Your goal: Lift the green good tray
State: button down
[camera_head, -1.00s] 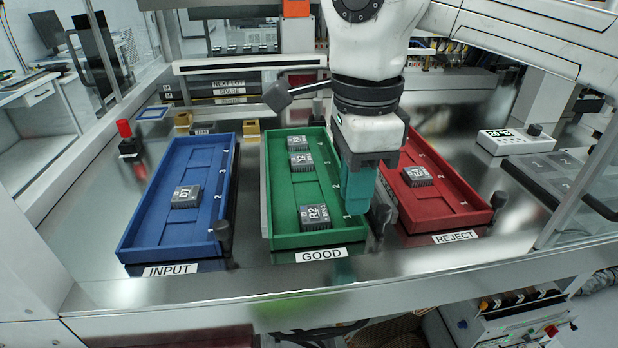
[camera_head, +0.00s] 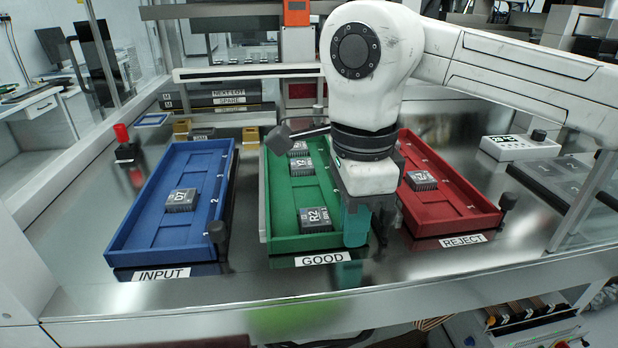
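The green good tray (camera_head: 281,218) lies flat on the metal deck between the blue and red trays, behind the GOOD label (camera_head: 323,259). It holds dark square chips, one marked R2 (camera_head: 315,219) near the front and others farther back (camera_head: 302,166). My gripper (camera_head: 357,225) points down at the tray's front right corner, with a teal finger in front of or against its right wall. Contact is unclear. The other finger is not clearly seen, so its opening cannot be told. My gripper and wrist hide much of the tray's right side.
The blue input tray (camera_head: 143,221) with one chip (camera_head: 182,200) is to the left. The red reject tray (camera_head: 470,222) with one chip (camera_head: 421,180) is to the right. Black knobs (camera_head: 219,231) stand by the tray fronts. Bare deck (camera_head: 240,275) lies in front.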

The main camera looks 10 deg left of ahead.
jog(key=shift+r, duration=0.15)
dwell(0.3)
jog(key=shift+r+p, duration=0.6)
jog(key=shift+s+d+b, duration=0.3)
jog(key=shift+s, duration=0.75)
jog(key=shift+s+d+b, duration=0.25)
jog(key=shift+s+d, duration=0.05)
jog(key=shift+s, duration=0.7)
jog(key=shift+s+d+b, duration=0.3)
jog(key=shift+s, duration=0.85)
jog(key=s+d+b, duration=0.1)
jog(key=s+b, duration=0.1)
jog(key=s, duration=0.4)
jog(key=shift+d, duration=0.4)
jog(key=shift+f, duration=0.3)
